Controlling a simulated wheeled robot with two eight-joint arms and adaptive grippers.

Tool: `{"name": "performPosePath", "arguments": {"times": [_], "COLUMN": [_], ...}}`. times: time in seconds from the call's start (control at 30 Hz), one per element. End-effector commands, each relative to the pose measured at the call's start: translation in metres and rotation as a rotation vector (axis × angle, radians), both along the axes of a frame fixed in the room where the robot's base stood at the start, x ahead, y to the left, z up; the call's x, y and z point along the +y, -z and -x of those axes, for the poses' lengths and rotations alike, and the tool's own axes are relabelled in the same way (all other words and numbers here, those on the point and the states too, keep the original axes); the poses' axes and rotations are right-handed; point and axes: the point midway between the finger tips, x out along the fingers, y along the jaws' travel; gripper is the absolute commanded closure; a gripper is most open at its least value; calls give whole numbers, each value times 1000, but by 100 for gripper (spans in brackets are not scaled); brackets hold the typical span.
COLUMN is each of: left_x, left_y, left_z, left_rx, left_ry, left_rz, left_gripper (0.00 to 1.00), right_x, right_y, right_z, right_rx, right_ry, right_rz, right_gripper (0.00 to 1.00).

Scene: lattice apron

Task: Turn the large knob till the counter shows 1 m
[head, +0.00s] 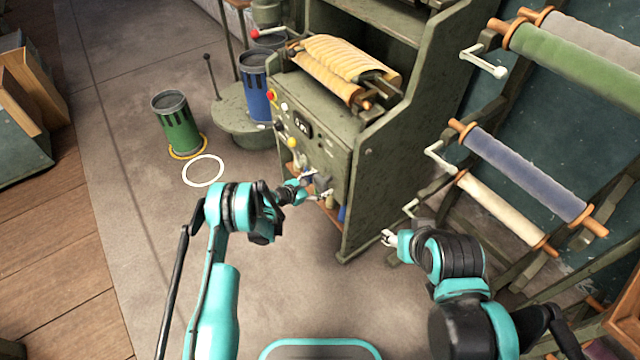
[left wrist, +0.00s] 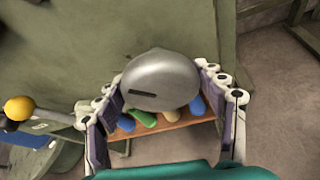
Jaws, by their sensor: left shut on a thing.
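The large knob (left wrist: 160,80) is a grey metal disc with a dark slot at its left edge. It shows in the left wrist view between the two fingers of my left gripper (left wrist: 166,98), which is shut on it. In the head view, my left gripper (head: 314,188) is at the lower front of the green machine (head: 365,160), and the knob is mostly hidden there. The counter (head: 301,126) is a small dark window on the panel; its digits are too small to read surely. My right gripper (head: 390,238) is to the right of the machine, away from the knob; its fingers are too small to judge.
A yellow ball-ended lever (left wrist: 18,108) is left of my left gripper. Colored items lie on an orange shelf (left wrist: 150,128) below the knob. A green bin (head: 176,124) and a blue bin (head: 256,88) stand left. A rack with fabric rolls (head: 525,172) stands right.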

Motion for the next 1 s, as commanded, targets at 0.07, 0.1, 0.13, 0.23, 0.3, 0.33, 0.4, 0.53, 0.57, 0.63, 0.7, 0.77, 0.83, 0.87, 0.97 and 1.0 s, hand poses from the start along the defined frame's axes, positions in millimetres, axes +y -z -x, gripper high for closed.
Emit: {"name": "performPosePath", "arguments": {"times": [0.07,0.1,0.13,0.23,0.3,0.33,0.4,0.53,0.57,0.63,0.7,0.77,0.83,0.87,0.97,1.0], "left_x": [-1,-1,-1,-1,-1,-1,-1,-1,-1,-1,-1,-1,-1,-1,-1,-1], "left_y": [0,0,0,0,0,0,0,0,0,0,0,0,0,0,0,0], "left_z": [0,0,1,1,1,1,1,1,1,1,1,1,1,1,1,1], "left_rx": [-50,-76,-94,-157,-197,-212,-247,-299,-309,-328,-342,-351,-357,-359,-362,-362], "left_ry": [1,0,1,0,0,0,1,0,1,1,0,1,1,1,0,0], "left_rz": [-36,-55,-69,-114,-143,-155,-180,-218,-225,-239,-249,-255,-260,-261,-263,-263], "left_gripper": [59,59,59,59,60,60,59,59,59,59,59,59,59,59,59,59], "right_x": [0,0,0,0,0,0,0,0,0,0,0,0,0,0,0,0], "right_y": [0,0,0,0,0,0,0,0,0,0,0,0,0,0,0,0], "right_z": [0,0,0,0,0,0,0,0,0,0,0,0,0,0,0,0], "right_rx": [0,0,0,0,0,0,0,0,0,0,0,0,0,0,0,0], "right_ry": [0,0,0,0,0,0,0,0,0,0,0,0,0,0,0,0], "right_rz": [0,0,0,0,0,0,0,0,0,0,0,0,0,0,0,0], "right_gripper": [51,51,51,51,51,51,51,51,51,51,51,51,51,51,51,51]}}
